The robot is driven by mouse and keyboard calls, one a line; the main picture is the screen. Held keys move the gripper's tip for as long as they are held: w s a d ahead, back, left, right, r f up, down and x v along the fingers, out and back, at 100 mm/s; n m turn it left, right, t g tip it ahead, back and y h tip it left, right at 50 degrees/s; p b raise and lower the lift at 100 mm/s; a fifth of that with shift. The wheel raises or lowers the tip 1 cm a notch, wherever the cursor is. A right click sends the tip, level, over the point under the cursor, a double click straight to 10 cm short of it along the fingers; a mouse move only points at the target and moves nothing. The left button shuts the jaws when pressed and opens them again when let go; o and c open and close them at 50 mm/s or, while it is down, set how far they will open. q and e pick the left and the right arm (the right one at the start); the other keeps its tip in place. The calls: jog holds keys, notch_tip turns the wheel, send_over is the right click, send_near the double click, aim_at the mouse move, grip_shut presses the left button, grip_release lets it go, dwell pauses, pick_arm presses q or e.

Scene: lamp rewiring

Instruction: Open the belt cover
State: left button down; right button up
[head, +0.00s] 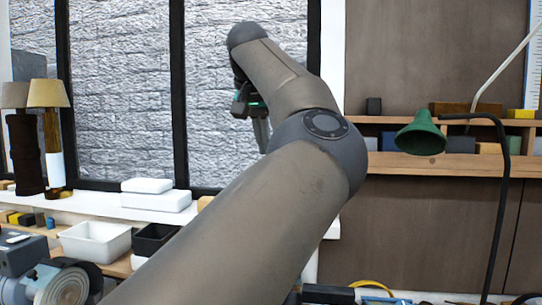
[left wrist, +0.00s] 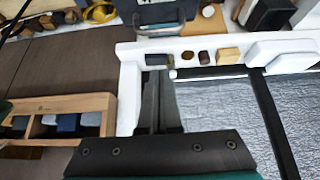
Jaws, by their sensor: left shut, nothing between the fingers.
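I cannot make out a belt cover for certain in either view. A grey-blue machine with a round wheel-like face (head: 62,285) stands at the lower left of the head view, cut off by the frame edge. My left arm crosses the head view, and my left gripper (head: 262,132) is raised in front of the window, well above and apart from that machine. In the left wrist view its two dark fingers (left wrist: 158,80) are together with nothing between them. My right gripper is not in view.
A white tray (head: 95,240) and a black tray (head: 152,238) sit below the sill. White boxes (head: 155,194) and two lamps (head: 52,135) stand by the window. A green lamp shade (head: 421,137) is at the right. A dark case with a handle (left wrist: 160,18) shows in the left wrist view.

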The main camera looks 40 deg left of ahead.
pick_arm(q)
jog(key=f, duration=0.2)
jog(key=w+a+f, duration=0.1)
jog(key=f, duration=0.1)
jog(key=w+f, duration=0.1)
jog(key=f, duration=0.2)
jog(key=shift+a, duration=0.15)
jog(key=shift+s+d, duration=0.35)
jog(key=shift+s, duration=0.3)
